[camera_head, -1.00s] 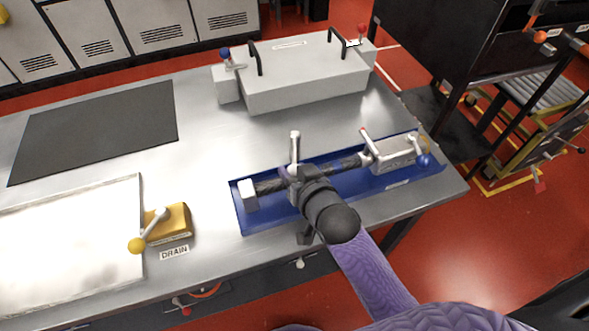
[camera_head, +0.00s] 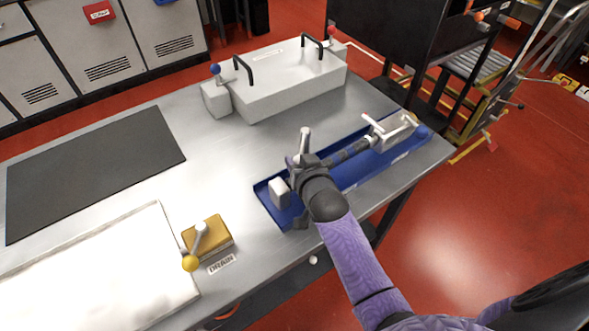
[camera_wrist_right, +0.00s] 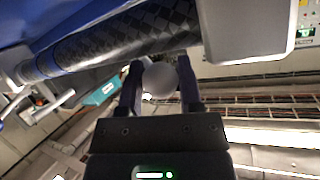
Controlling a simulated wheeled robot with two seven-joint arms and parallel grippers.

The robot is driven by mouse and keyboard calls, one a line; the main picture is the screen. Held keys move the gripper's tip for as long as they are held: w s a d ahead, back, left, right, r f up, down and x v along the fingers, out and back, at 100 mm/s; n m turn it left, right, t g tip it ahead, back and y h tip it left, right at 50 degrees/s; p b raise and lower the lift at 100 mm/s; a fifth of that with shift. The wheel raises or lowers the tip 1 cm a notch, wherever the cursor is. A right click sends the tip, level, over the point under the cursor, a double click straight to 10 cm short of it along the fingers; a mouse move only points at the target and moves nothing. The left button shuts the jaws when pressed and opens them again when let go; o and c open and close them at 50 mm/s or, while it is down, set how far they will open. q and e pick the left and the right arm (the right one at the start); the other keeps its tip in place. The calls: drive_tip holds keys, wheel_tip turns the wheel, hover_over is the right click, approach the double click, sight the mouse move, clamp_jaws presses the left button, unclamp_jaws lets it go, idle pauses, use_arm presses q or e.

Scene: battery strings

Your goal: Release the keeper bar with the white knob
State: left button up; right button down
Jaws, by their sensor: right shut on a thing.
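My right gripper (camera_head: 300,168) is over the left part of a blue tray (camera_head: 352,182) on the table. In the right wrist view its two fingers (camera_wrist_right: 160,84) are closed around a round, pale grey-white knob (camera_wrist_right: 160,79). A pale upright handle (camera_head: 304,142) stands by the gripper in the head view. A dark patterned bar (camera_head: 350,152) lies along the tray, and it also shows close above the fingers in the wrist view (camera_wrist_right: 110,40). A white block (camera_head: 280,193) is at its left end. The gripper hides how the knob joins the bar. My left gripper is out of view.
A pale housing (camera_head: 397,130) with a lever fills the tray's right end. A grey box with black handles (camera_head: 290,85) stands behind. A yellow DRAIN valve block (camera_head: 208,236) and a white panel (camera_head: 90,265) are at left. The dark mat (camera_head: 95,180) lies flat.

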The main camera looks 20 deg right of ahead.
drive_tip(key=shift+a, duration=0.1)
drive_tip(key=shift+c, duration=1.3)
unclamp_jaws()
